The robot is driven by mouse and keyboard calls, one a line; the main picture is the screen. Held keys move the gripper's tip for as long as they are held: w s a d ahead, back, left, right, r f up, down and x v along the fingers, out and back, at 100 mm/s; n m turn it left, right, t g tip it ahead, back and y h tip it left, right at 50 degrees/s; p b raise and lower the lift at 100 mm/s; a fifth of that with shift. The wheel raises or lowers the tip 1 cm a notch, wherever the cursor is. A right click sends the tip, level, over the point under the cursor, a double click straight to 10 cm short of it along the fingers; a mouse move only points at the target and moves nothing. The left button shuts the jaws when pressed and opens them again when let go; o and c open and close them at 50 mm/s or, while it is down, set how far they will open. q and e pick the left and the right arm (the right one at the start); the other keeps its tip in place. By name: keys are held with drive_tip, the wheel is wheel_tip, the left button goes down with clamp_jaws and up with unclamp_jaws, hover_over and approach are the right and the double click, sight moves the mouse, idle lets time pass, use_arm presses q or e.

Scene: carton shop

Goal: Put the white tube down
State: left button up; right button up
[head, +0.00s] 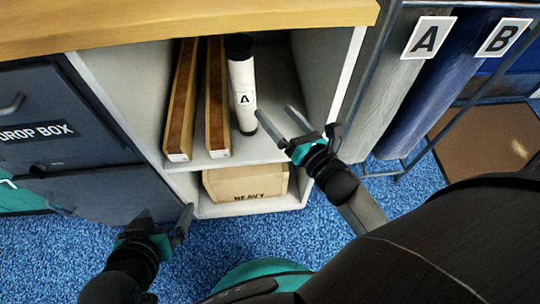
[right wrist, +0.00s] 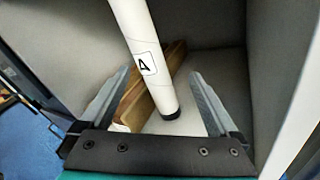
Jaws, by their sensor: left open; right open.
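The white tube (head: 243,88) has black end caps and an "A" label. It stands on the upper shelf of the open cabinet, a little tilted in the picture, to the right of two wooden pieces. My right gripper (head: 278,126) is open in front of the shelf, just right of the tube's lower end. In the right wrist view the tube (right wrist: 146,60) shows between and beyond the open fingers (right wrist: 150,110), with its lower black cap near the shelf surface. I cannot tell whether a finger touches it. My left gripper (head: 165,226) is open and empty, low over the blue carpet.
Two long wooden pieces (head: 217,100) lean in the cabinet (head: 285,165). A carton marked "HEAVY" (head: 245,184) sits in the lower compartment. A grey drop box (head: 60,120) is at left.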

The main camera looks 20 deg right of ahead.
drive_tip(key=s+a+f+m+g, duration=0.1)
drive_tip(key=s+a+m+g, duration=0.2)
drive_tip(key=m, duration=1.2)
drive_tip(key=s+a+f+m+g, duration=0.1)
drive_tip(key=s+a+m+g, duration=0.3)
drive_tip(key=m, duration=1.2)
drive_tip(key=s+g, duration=0.1)
drive_tip(key=s, duration=0.3)
drive_tip(key=shift+s+a+h, duration=0.25)
drive_tip(key=shift+s+h, duration=0.15)
use_arm(q)
drive_tip(key=shift+p, duration=0.45)
use_arm(e)
drive_tip(key=shift+f+g, duration=0.15)
drive_tip(key=shift+g, duration=0.15)
